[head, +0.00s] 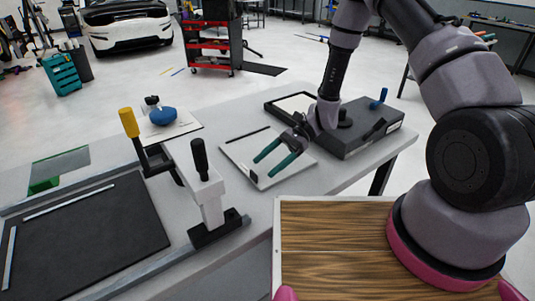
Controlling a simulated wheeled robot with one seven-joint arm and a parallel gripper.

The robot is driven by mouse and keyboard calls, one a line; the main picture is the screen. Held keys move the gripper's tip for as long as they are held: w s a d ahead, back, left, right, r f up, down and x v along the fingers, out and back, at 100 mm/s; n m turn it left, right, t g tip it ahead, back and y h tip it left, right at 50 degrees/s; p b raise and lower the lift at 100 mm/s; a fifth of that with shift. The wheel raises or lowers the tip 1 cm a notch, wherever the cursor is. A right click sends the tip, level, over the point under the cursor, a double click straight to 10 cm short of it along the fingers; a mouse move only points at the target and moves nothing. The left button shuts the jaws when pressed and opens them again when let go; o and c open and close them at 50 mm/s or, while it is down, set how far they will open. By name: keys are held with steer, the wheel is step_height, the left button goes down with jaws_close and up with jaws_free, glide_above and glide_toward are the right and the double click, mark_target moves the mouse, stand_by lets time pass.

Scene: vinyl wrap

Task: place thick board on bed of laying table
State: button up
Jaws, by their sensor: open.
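My gripper (264,167) has two teal fingers, spread apart with nothing seen between them. It hangs over a pale flat board (238,152) on the grey table; I cannot tell whether the fingers touch it. A dark strip lies along the board's far left edge. I cannot tell for sure whether this is the thick board. The laying table's bed looks to be the dark flat surface (85,250) at the left, with pale strips along its far and left edges. Its near part is cut off by the frame.
A clamp-like device with a black handle (200,160) and a yellow-handled lever (130,124) stand between bed and board. A pale plate (185,130) carries a blue object (163,116). A dark box (365,130) and black-rimmed tray (272,107) lie behind my gripper.

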mark_target(255, 174)
steer(key=x, duration=0.6)
steer(key=shift+w+r, duration=0.1)
steer(key=shift+c, duration=0.3)
jaws_close()
